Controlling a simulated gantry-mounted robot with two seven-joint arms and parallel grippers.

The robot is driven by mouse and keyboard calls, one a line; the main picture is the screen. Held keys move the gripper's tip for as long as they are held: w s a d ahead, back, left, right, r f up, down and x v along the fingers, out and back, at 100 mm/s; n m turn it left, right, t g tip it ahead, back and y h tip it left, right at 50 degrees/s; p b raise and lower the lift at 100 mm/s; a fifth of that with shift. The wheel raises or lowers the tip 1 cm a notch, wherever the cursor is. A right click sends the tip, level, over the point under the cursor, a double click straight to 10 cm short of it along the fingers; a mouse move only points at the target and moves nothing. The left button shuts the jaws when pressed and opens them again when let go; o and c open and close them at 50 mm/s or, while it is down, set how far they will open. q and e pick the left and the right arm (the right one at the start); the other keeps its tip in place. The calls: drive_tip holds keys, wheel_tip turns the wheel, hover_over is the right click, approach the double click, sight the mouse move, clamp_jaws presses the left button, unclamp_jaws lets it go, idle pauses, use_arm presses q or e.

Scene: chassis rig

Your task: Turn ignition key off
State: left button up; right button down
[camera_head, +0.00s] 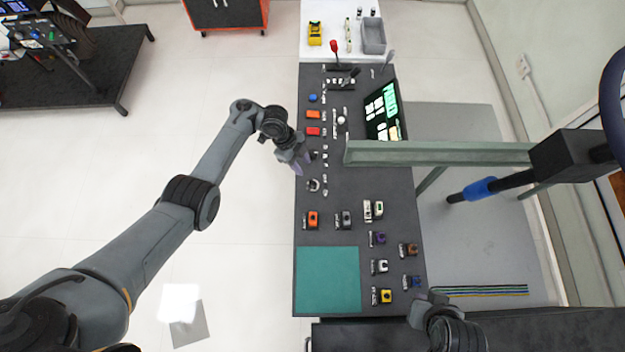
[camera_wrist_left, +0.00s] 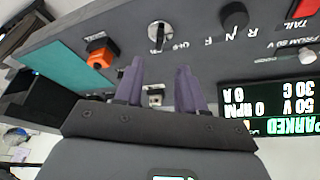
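The ignition switch (camera_wrist_left: 160,36) is a round silver dial with a darker upright key-like bar, beside partly readable lettering ending in "FF", in the left wrist view. In the head view it appears as a small silver ring (camera_head: 314,185) near the panel's left edge. My left gripper (camera_head: 298,168) is at that edge, just above and left of the ring in the picture. Its two purple fingers (camera_wrist_left: 158,68) are apart with nothing held between them, and the dial shows beyond their tips, apart from them. My right gripper (camera_head: 424,303) is at the panel's lower right corner; its fingers are unclear.
A dark R-N-F knob (camera_wrist_left: 233,15) is beside the switch. The display (camera_wrist_left: 268,103) reads PARKED, 0 RPM. An orange connector (camera_wrist_left: 99,54) and teal mat (camera_head: 328,280) lie on the panel (camera_head: 345,215). A grey-green beam (camera_head: 440,153) extends right from the panel.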

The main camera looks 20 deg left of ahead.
sight(312, 181)
use_arm(q)
drive_tip(key=b+x, duration=0.3)
drive_tip(key=x, duration=0.7)
drive_tip(key=shift+a, duration=0.1)
clamp_jaws()
